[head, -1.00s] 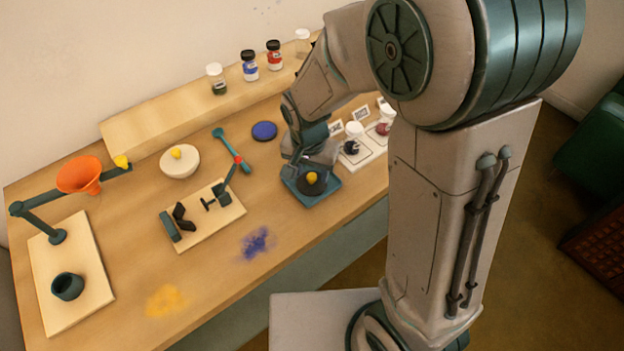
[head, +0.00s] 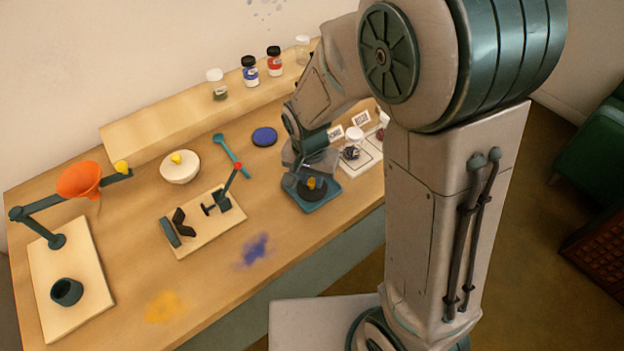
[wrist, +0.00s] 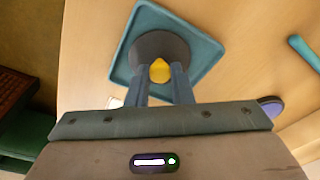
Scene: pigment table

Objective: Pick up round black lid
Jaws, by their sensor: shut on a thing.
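The round black lid (head: 311,191) with a yellow knob sits over the square teal tray (head: 322,204) on the table. In the wrist view the dark lid (wrist: 160,46) lies within the rim of the teal tray (wrist: 208,50). My gripper (wrist: 161,76) is shut on the lid's yellow knob (wrist: 160,68), with one finger on each side. In the head view my gripper (head: 309,178) comes down on the knob from above. I cannot tell whether the lid touches the tray or is slightly raised.
A white board (head: 368,157) with small jars and cards stands right behind the tray. A blue disc (head: 264,137) and a teal spoon (head: 231,154) lie to the left. A clamp board (head: 208,232) is farther left. The table in front is clear except for pigment stains.

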